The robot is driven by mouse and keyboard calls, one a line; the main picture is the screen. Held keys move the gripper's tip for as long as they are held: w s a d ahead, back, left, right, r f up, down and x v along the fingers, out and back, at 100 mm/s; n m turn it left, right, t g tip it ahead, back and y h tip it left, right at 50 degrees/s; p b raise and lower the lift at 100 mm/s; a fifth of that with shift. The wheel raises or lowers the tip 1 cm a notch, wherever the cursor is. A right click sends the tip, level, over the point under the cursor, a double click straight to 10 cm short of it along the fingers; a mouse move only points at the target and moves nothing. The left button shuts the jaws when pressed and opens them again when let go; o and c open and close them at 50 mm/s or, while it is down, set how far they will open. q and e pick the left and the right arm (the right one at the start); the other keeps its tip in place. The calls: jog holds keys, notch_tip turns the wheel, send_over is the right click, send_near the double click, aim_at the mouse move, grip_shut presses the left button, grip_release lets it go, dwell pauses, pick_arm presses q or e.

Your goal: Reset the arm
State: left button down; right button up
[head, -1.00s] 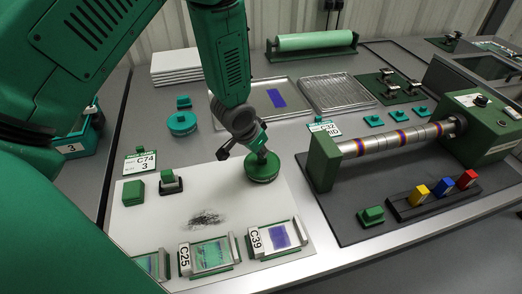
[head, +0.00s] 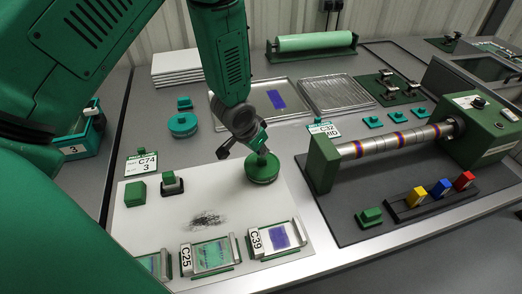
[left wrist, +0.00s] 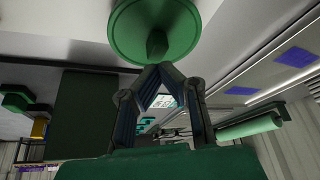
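My left gripper (head: 258,149) reaches down over the white board (head: 222,245) at a round green disc tool (head: 262,170) with a knob on top. In the left wrist view, my fingers (left wrist: 160,68) come together at the end of the knob of the green disc (left wrist: 180,30). They look shut on it, though the contact itself is small. The disc appears to stand on the board near its back right edge. My right gripper is in neither view.
A dark smudge (head: 207,220), green blocks (head: 135,192) and framed plates (head: 212,256) are on the board. A striped roller (head: 395,138) stands at the right, with coloured blocks (head: 441,189) before it. Behind lie a metal tray (head: 258,95) and a teal disc (head: 183,124).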

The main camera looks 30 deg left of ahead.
pick_arm(q)
jog(key=shift+r+p, duration=2.25)
jog(key=shift+r, duration=0.35)
